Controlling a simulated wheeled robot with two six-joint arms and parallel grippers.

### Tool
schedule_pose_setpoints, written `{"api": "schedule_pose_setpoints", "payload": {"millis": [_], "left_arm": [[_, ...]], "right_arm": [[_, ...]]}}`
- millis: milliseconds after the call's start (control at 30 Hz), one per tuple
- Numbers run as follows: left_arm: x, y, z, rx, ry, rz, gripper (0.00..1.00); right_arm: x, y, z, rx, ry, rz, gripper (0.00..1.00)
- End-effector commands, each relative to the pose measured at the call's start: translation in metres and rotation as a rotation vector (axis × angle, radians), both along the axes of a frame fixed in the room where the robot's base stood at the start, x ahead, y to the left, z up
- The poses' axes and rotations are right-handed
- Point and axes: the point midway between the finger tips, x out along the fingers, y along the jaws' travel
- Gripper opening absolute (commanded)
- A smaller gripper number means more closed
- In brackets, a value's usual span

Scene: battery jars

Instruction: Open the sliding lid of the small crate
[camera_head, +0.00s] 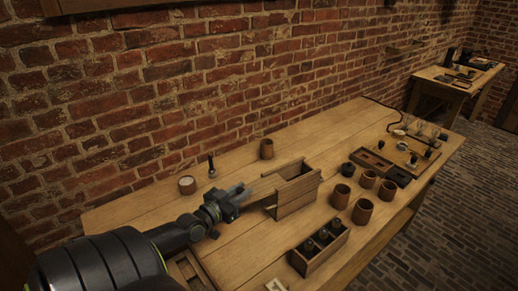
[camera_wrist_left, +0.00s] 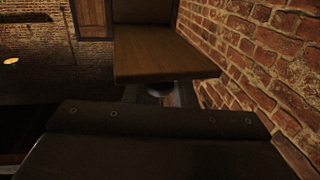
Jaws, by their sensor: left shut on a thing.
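The small wooden crate (camera_head: 298,197) stands on the table near the middle of the head view. Its top shows a dark opening, and a thin wooden piece, apparently the sliding lid (camera_head: 262,203), sticks out of its left end. My left gripper (camera_head: 243,194) is at that left end, shut on what appears to be the lid's knob. In the left wrist view a wooden panel (camera_wrist_left: 165,57) fills the upper middle, with a dark round knob (camera_wrist_left: 160,89) under its near edge. The gripper's fingers are mostly hidden there by its dark body. My right gripper is not in view.
Brown cups (camera_head: 362,211) stand right of the crate, and a compartment box (camera_head: 320,250) with dark jars is in front. A lone cup (camera_head: 266,148) stands behind. A white-topped jar (camera_head: 187,185) and a dark slim tool (camera_head: 211,165) are at left, near the brick wall.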

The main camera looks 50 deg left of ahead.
Motion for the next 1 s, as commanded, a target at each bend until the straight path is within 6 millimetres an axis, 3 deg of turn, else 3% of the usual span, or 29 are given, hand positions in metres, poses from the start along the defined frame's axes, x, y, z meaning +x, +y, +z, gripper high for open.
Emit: {"api": "schedule_pose_setpoints", "payload": {"millis": [100, 267, 700, 733, 900, 1000], "left_arm": [[-0.022, 0.004, 0.001, 0.001, 0.004, 0.000, 0.00], [-0.039, 0.007, 0.001, 0.000, 0.001, 0.000, 0.00], [-0.044, 0.008, 0.000, -0.001, 0.000, 0.000, 0.00], [-0.044, 0.008, 0.000, -0.001, 0.000, 0.000, 0.25], [-0.044, 0.008, 0.000, -0.001, 0.000, 0.000, 0.45], [-0.044, 0.008, 0.000, -0.001, 0.000, 0.001, 0.45]], "right_arm": [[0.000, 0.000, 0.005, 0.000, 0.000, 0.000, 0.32], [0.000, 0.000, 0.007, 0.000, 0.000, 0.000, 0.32], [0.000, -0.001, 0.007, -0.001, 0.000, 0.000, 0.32], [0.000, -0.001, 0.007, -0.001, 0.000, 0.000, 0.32], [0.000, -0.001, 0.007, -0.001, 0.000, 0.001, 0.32], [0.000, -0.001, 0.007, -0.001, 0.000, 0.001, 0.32]]}}
